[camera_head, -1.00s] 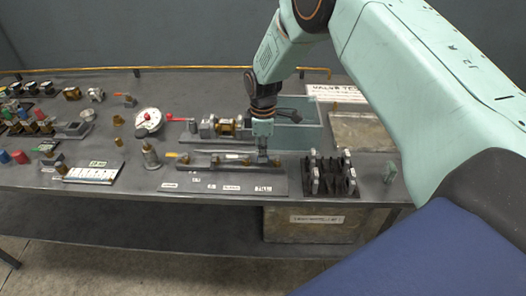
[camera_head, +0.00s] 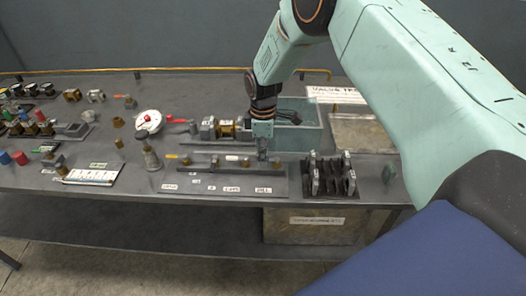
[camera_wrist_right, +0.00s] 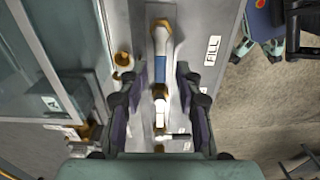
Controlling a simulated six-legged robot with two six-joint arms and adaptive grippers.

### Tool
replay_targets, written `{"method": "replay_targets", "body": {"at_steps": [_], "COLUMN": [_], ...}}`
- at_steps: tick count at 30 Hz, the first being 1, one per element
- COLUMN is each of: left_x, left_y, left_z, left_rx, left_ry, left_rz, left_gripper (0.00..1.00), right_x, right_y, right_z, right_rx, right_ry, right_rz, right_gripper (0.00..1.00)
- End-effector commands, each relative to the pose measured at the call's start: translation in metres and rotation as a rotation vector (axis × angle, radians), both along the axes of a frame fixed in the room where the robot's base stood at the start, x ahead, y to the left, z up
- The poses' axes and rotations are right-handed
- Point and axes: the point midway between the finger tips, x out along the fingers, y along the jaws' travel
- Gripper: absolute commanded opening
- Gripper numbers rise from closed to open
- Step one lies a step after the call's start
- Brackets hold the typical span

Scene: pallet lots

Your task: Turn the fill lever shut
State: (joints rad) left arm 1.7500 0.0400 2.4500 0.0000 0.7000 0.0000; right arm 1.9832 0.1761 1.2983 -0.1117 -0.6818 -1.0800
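The fill lever (camera_wrist_right: 160,68) shows in the right wrist view as a slim handle with a blue band, lying lengthwise between my fingers. The FILL label (camera_wrist_right: 212,50) is on the plate just right of it; the label also shows in the head view (camera_head: 263,190). My right gripper (camera_wrist_right: 157,92) is open, with one finger on each side of the lever and a visible gap to both. In the head view my right gripper (camera_head: 263,153) points down at the right end of the manifold (camera_head: 205,161) and hides the lever there. My left gripper is out of view.
A black rack (camera_head: 330,190) stands close right of the manifold. Behind are a translucent bin (camera_head: 305,140) and a brass valve (camera_head: 226,129). A white gauge (camera_head: 148,122) and a brass fitting (camera_head: 151,157) stand to the left. The table's front edge is near.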

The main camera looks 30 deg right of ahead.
Motion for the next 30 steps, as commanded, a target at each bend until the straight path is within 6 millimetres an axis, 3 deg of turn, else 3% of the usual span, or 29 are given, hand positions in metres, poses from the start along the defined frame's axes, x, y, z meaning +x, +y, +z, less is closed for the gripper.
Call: {"method": "replay_targets", "body": {"at_steps": [8,21,30], "left_x": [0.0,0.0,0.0], "left_y": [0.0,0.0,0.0], "left_z": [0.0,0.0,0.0], "left_rx": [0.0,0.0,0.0], "left_ry": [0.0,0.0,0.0], "left_rz": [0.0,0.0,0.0], "left_gripper": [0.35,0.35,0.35], "right_x": [0.001,0.0,-0.001], "right_y": [0.0,0.0,0.0], "right_z": [0.004,0.064,0.08], "right_rx": [0.0,0.0,0.0], "right_ry": [-0.002,-0.002,0.0], "right_rz": [0.001,-0.001,0.0], "right_gripper": [0.35,0.35,0.35]}}
